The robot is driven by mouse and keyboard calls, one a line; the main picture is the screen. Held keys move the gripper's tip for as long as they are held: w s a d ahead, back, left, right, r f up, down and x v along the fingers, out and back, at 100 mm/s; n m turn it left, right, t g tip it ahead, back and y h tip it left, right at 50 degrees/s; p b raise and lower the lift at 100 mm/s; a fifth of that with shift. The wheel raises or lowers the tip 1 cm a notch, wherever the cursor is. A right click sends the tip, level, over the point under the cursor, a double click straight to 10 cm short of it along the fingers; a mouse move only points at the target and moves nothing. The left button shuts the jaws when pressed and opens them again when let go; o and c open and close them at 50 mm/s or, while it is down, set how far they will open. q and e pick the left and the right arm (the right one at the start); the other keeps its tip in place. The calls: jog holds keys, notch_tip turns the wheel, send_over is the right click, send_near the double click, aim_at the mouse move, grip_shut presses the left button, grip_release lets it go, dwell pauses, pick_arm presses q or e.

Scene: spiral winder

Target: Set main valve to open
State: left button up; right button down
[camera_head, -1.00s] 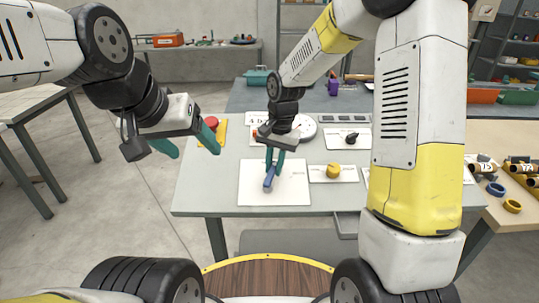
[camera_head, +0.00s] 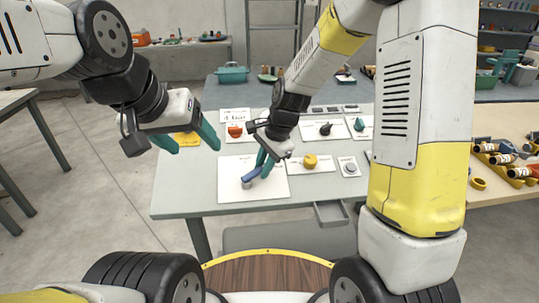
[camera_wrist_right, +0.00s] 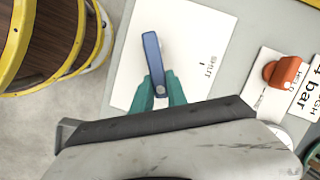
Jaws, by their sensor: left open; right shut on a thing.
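The main valve has a blue lever (camera_head: 252,173) on a white plate (camera_head: 229,193) at the table's front. My right gripper (camera_head: 265,160) is shut on the lever's far end, and its teal fingers point down at the plate. In the right wrist view the blue lever (camera_wrist_right: 151,52) runs up from between the fingers (camera_wrist_right: 161,93). The word SHUT shows on the plate to the right of the lever in that view; no OPEN mark is visible.
Beside the valve plate are a yellow knob (camera_head: 310,161) and a grey round control (camera_head: 349,169). Behind stand a red knob (camera_head: 235,131), a black knob (camera_head: 325,129) and a teal knob (camera_head: 359,124). An open drawer (camera_head: 331,214) juts from the table front.

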dwell(0.5)
jog(key=c, duration=1.3)
grip_release()
jog(key=shift+s, duration=0.1)
jog(key=shift+v, duration=3.9)
jog(key=s+d+r+n+t, duration=0.1)
jog(key=s+d+r+n, duration=0.2)
jog(key=s+d+r, duration=0.1)
jog(key=s+d+r+n+t, duration=0.2)
jog(key=s+d+r+n, duration=0.2)
jog(key=s, duration=0.3)
jog(key=s+d+r+n+t+h, duration=0.1)
jog(key=s+d+r+n, duration=0.2)
jog(key=s+d+r, duration=0.1)
jog(key=shift+s+d+r+n+t, duration=0.15)
jog(key=shift+s+d+n+t, duration=0.05)
jog(key=shift+s+d, duration=0.25)
jog(key=shift+s+d+r+n+t, duration=0.2)
jog(key=shift+s+d, duration=0.15)
jog(key=shift+s, duration=0.15)
